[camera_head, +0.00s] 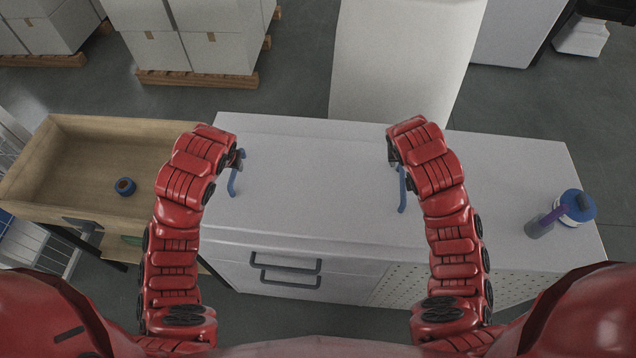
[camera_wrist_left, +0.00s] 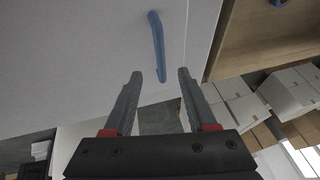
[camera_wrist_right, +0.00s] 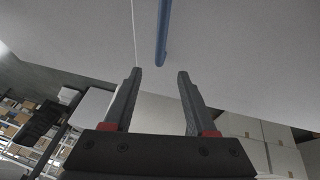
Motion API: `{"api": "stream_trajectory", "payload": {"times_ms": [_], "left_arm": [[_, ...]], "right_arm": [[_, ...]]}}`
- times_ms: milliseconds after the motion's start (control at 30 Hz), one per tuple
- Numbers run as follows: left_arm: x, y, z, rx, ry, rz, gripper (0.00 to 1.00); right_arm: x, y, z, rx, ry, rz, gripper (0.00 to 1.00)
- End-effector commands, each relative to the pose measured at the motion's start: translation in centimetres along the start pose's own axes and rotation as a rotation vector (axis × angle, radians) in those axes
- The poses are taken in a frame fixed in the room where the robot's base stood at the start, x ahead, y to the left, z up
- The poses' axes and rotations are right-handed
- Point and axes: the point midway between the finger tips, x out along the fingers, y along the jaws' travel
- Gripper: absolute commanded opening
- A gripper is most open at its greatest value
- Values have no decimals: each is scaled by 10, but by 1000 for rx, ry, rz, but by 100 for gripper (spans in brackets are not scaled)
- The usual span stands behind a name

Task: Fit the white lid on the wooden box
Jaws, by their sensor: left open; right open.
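The white lid (camera_head: 315,185) lies flat on the white workbench, with a blue handle near each end: a left handle (camera_head: 233,182) and a right handle (camera_head: 402,190). The open wooden box (camera_head: 75,206) stands left of the bench. My left gripper (camera_head: 238,158) is open and empty by the left handle; in the left wrist view that handle (camera_wrist_left: 157,45) ends between the fingertips in the picture. My right gripper (camera_head: 397,160) is open by the right handle, which shows just beyond its fingertips in the right wrist view (camera_wrist_right: 162,35). I cannot tell contact.
A blue roll (camera_head: 124,187) lies inside the wooden box. A large white block (camera_head: 405,60) stands behind the bench, with stacked cartons (camera_head: 215,45) on pallets farther back.

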Motion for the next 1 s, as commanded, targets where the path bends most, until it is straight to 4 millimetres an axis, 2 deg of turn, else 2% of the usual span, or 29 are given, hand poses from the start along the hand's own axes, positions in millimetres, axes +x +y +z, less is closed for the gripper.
{"api": "stream_trajectory", "payload": {"times_ms": [200,500,733,1000], "left_arm": [[42,2,3,1,-10,2,57],[92,1,2,1,-8,0,57],[113,1,1,0,-4,2,57],[119,0,1,0,-2,0,57]], "right_arm": [[40,-1,2,-1,-7,1,57],[91,0,1,-1,-4,2,57],[112,0,0,1,-1,0,57],[118,0,0,0,-1,1,57]]}}
